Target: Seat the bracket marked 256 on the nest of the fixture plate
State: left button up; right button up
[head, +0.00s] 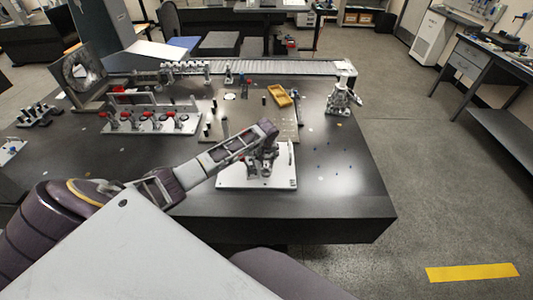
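A white plate (228,181), which looks like the fixture plate, lies near the front edge of the dark table. My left arm comes in from the left and ends above this plate. My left gripper (262,160) points down at the plate among small grey parts. Its fingers merge with these parts, so I cannot tell whether it is open or shut, or whether it holds anything. The nest is hidden or too small to make out. No 256 marking is readable, and I cannot pick out the bracket. My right gripper is not in view.
The dark table (335,195) has free room right of the plate, with small blue dots. A yellow tray (279,96) lies behind the plate. A rack with red knobs (150,122) stands left. A long rail (290,67) runs along the back to a metal device (343,100).

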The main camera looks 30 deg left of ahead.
pick_arm(q)
jog(key=shift+w+r+p, duration=0.1)
jog(key=shift+p, duration=0.35)
dwell(0.6)
jog(key=shift+f+b, duration=0.55)
jog(key=shift+f, duration=0.75)
dwell(1.3)
jog(key=o, duration=1.5)
jog(key=shift+c, duration=0.2)
jog(key=shift+o, duration=0.2)
jog(key=shift+f, duration=0.1)
jog(key=shift+v, duration=6.15)
jog(key=shift+w, duration=0.1)
